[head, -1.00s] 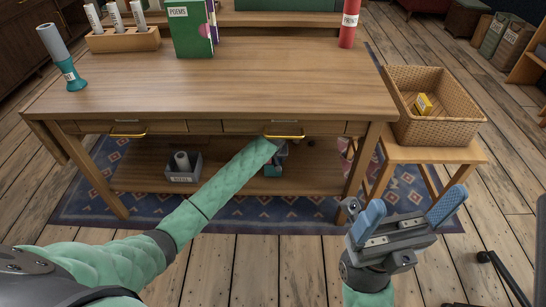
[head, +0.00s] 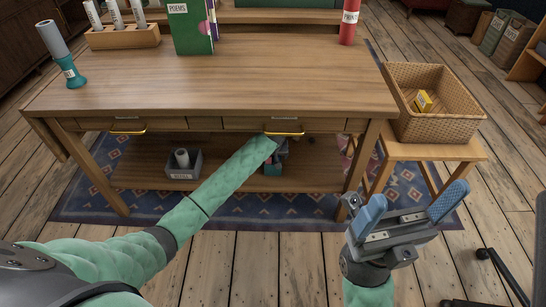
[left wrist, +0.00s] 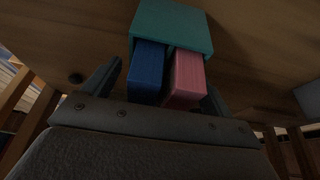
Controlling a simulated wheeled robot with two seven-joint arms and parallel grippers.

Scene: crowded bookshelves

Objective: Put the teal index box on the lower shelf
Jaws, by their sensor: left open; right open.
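The teal index box (head: 272,169) sits on the lower shelf (head: 225,178) under the desk, toward its right side, partly hidden by my left arm and gripper. In the left wrist view the teal box (left wrist: 172,27) is straight ahead, with a blue block (left wrist: 147,72) and a pink block (left wrist: 187,76) showing in front of it. My left gripper (head: 281,153) is open, its dark fingers apart on either side of the blue and pink blocks; contact cannot be told. My right gripper (head: 412,213) is open and empty in front of the stool.
A grey bin (head: 183,164) with a roll stands on the lower shelf to the left. Drawers with brass handles (head: 284,133) hang above my left forearm. A wicker basket (head: 435,127) with a yellow box is on the right stool. Bare shelf lies between bin and arm.

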